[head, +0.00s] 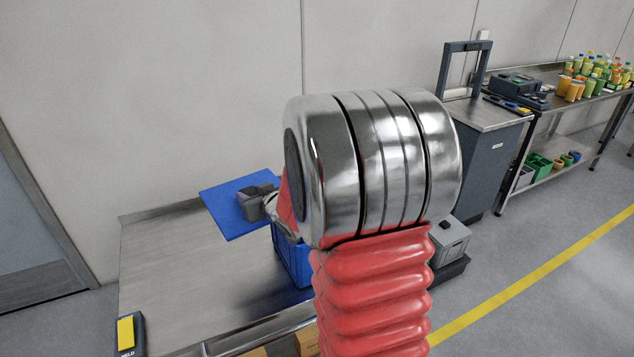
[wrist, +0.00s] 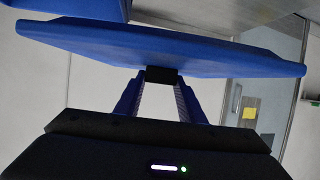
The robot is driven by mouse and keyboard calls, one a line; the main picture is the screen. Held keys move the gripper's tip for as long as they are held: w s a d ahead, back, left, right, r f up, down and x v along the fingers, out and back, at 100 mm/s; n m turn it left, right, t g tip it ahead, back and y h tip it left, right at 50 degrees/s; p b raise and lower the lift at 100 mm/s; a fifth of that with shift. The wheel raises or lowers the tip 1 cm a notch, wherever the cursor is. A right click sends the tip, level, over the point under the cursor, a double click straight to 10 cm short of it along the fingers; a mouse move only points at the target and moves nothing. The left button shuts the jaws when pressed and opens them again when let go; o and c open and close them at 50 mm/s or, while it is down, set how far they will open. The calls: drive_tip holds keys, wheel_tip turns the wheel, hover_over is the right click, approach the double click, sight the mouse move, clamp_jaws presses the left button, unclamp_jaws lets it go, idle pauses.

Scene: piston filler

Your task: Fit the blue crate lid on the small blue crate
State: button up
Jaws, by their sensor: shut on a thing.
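The blue crate lid (head: 229,209) is a flat blue panel held in the air above the metal table, up and to the left of the small blue crate. It also shows in the wrist view as a wide slab (wrist: 170,48) across the top. My gripper (head: 262,203) is shut on the lid; in the wrist view its fingers (wrist: 161,78) meet at the lid's near edge. The small blue crate (head: 291,262) stands on the table, largely hidden behind my arm. A blue piece at the wrist view's top left (wrist: 70,8) looks like part of the crate.
The metal table (head: 180,270) is bare on its left part. A grey box (head: 450,240) stands right of my arm. A dark label-marked device (head: 128,335) sits at the table's front left corner. A wall stands close behind.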

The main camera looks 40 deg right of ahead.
drive_tip(key=s+d+h, duration=0.1)
drive_tip(key=s+d, duration=0.3)
drive_tip(key=d, duration=0.4)
drive_tip(key=s+d+r+m+h, duration=0.1)
drive_tip(key=s+d, duration=0.3)
drive_tip(key=d, duration=0.4)
drive_tip(key=shift+s, duration=0.2)
drive_tip(key=shift+m, duration=0.3)
drive_tip(key=shift+f, duration=2.65)
drive_tip(key=shift+s, duration=0.15)
drive_tip(key=shift+f, duration=0.1)
drive_tip(key=shift+f, duration=0.4)
